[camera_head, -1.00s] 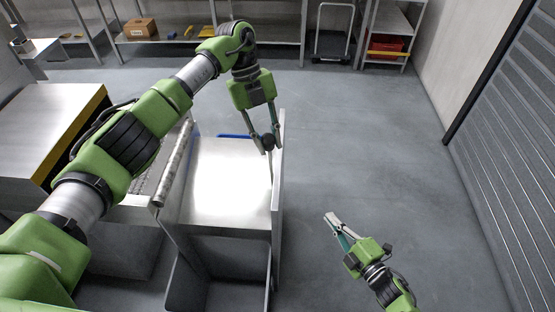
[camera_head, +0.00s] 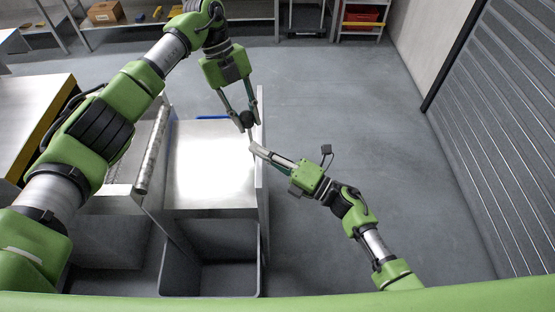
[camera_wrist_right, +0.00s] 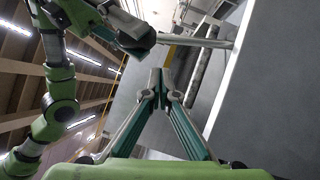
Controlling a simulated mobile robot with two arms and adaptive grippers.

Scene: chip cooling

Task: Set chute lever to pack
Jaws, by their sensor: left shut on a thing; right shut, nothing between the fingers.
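The chute lever has a dark round knob (camera_head: 246,119) at the right side of the metal chute (camera_head: 208,170). My left gripper (camera_head: 243,118) is shut on the knob from above, one finger on each side. My right gripper (camera_head: 254,148) is shut and empty, its tips beside the chute's right wall, just below the left gripper in the head view. In the right wrist view the right fingertips (camera_wrist_right: 161,78) meet, with my left arm at upper left. The lever's shaft is mostly hidden behind the left gripper and the wall.
A grey bin (camera_head: 212,262) stands below the chute's near end. A roller (camera_head: 153,150) and a metal table with a yellow edge (camera_head: 40,125) are at the left. Shelves with a cardboard box (camera_head: 104,12) and a red crate (camera_head: 360,15) stand behind. The floor at right is clear.

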